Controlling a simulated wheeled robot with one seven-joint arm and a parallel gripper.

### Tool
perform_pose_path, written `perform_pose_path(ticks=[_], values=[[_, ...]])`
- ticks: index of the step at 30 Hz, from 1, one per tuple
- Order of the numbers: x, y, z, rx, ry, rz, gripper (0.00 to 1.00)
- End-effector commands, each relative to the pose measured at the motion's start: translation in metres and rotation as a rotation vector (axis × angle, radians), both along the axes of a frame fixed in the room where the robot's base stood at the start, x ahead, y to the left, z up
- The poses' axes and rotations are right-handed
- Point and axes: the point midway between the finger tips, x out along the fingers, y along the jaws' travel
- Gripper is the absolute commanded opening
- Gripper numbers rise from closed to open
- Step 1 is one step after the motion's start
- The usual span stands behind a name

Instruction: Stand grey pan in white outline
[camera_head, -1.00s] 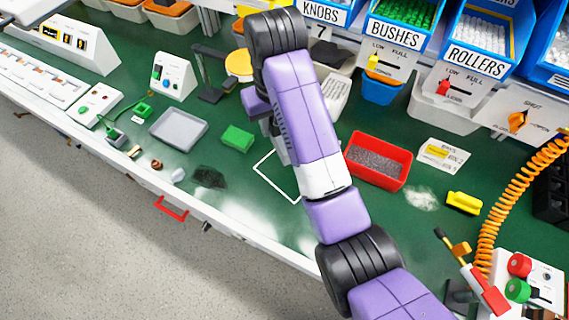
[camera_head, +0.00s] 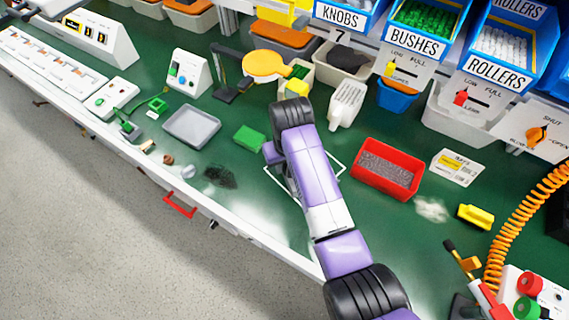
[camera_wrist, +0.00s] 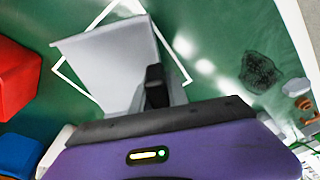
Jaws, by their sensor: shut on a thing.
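The grey pan (camera_wrist: 110,60) is in my gripper (camera_wrist: 154,88) in the wrist view, a pale flared shape tilted in the picture. One dark finger shows against it; the other is hidden behind it. The white outline (camera_wrist: 75,92) on the green bench shows around and behind the pan in the wrist view. In the head view my arm covers the middle of the white outline (camera_head: 284,189) and hides the pan and my fingers. I cannot tell whether the pan touches the bench.
A red bin (camera_head: 372,187) stands just right of the outline. A green block (camera_head: 249,138) and a shallow grey tray (camera_head: 192,126) lie to its left. A white scoop-like container (camera_head: 346,104) stands behind it.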

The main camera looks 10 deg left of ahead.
Motion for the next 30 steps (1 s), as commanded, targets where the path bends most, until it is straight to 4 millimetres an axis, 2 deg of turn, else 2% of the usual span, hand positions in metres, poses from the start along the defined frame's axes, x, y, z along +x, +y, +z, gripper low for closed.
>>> perform_pose_path(ticks=[12,13,16,25,30], values=[[0.0,0.0,-0.006,0.001,-0.002,0.0,0.0],[0.0,0.0,-0.005,0.001,-0.002,0.0,0.24],[0.0,0.0,-0.005,0.001,-0.002,0.0,0.42],[0.0,0.0,-0.004,0.001,-0.002,0.0,0.42],[0.0,0.0,0.008,0.002,-0.003,0.0,0.42]])
